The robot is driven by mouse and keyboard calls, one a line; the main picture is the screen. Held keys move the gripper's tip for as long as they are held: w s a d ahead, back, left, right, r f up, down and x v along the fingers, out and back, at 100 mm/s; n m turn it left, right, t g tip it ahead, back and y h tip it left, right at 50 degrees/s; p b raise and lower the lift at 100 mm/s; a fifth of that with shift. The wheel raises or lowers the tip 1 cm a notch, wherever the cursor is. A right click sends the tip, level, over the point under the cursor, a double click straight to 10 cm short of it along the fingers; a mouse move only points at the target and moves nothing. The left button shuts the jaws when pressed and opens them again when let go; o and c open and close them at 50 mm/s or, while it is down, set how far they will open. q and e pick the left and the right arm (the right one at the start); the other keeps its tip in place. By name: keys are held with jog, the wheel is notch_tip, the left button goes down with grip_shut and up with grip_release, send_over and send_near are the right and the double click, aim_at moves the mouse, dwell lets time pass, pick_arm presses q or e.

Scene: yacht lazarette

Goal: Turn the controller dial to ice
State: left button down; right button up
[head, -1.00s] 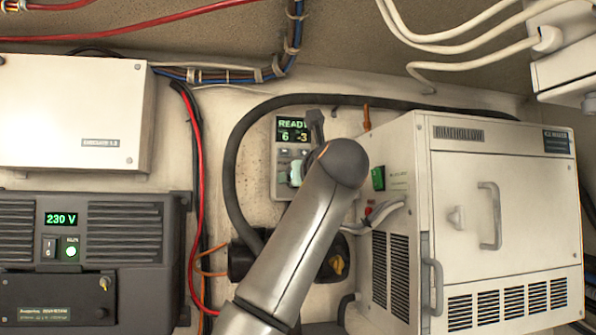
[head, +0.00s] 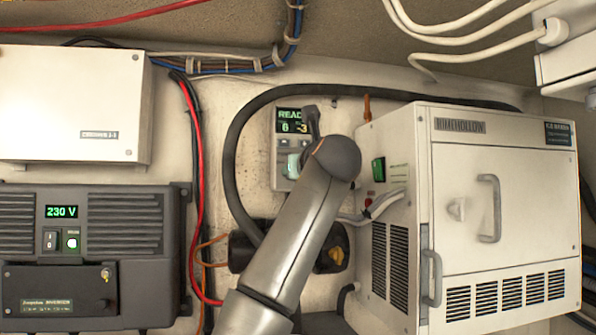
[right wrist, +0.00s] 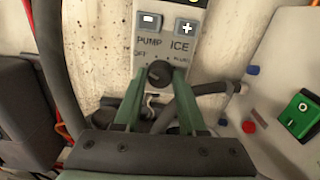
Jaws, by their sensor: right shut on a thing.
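The controller (head: 284,183) is a pale panel on the back wall with a green lit display reading READY, 6 and -3. In the right wrist view its dark round dial (right wrist: 160,73) sits below the labels PUMP and ICE, with OFF at its left. A label at its right is too small to read surely. My right gripper (right wrist: 159,80) has its two green fingers on either side of the dial, shut on it. The dial's pointer direction is not clear. In the head view my right arm hides the dial. My left gripper is not in view.
A white cabinet (head: 395,135) with a green switch and a handled door stands close right of the controller. A thick black hose (head: 232,160) curves around the panel's left and top. A dark inverter (head: 125,240) and a white box (head: 70,105) are at the left.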

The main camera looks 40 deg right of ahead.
grip_shut()
jog(key=shift+m, duration=0.4)
jog(key=shift+s+d+m+b, duration=0.1)
jog(key=shift+m+b, duration=0.7)
jog(key=shift+m, duration=7.6)
jog(key=shift+f, duration=0.1)
jog(key=o, duration=0.9)
grip_release()
